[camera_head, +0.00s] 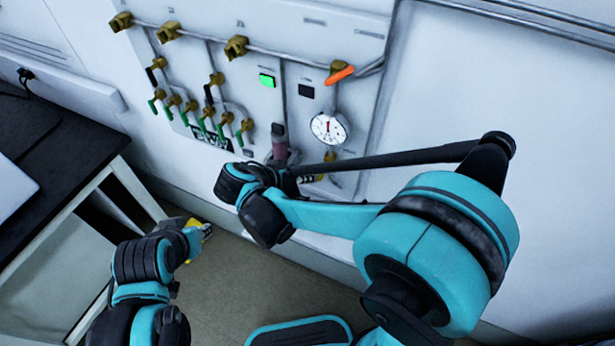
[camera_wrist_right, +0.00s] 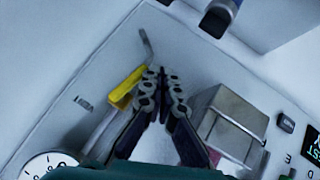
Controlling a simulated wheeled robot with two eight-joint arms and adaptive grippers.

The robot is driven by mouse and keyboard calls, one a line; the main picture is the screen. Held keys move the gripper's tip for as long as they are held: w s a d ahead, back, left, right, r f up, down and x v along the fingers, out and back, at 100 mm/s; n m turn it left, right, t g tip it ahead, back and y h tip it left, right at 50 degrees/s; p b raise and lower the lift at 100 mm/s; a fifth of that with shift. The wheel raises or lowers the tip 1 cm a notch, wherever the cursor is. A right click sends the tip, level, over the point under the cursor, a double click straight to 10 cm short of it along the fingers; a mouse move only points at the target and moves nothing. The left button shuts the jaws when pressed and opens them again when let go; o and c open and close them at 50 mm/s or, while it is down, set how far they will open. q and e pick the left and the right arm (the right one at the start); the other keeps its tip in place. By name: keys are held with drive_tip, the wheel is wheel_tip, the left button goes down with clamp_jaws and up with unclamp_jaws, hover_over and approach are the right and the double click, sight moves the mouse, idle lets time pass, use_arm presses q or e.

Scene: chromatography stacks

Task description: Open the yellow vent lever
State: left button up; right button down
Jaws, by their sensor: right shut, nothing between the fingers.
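The yellow vent lever (camera_wrist_right: 126,84) shows in the right wrist view as a slanted yellow bar on a pipe, just left of my right gripper. My right gripper (camera_wrist_right: 163,82) is shut with nothing between its fingers; its fingertips are beside the lever, and I cannot tell if they touch it. In the head view a small yellow fitting (camera_head: 330,155) below the gauge is partly hidden by my right arm, and the right fingers are mostly hidden behind the wrist. My left arm hangs at the lower left, and its fingers are not clear.
A white gauge (camera_head: 328,128) sits on the wall panel with an orange lever (camera_head: 340,74) above it. Several green-handled valves (camera_head: 190,110) are to the left. A metal box (camera_wrist_right: 226,122) stands right of my right fingers. A dark table (camera_head: 60,150) is at the left.

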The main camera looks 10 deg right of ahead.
idle(0.9)
drive_tip(key=v, duration=1.2)
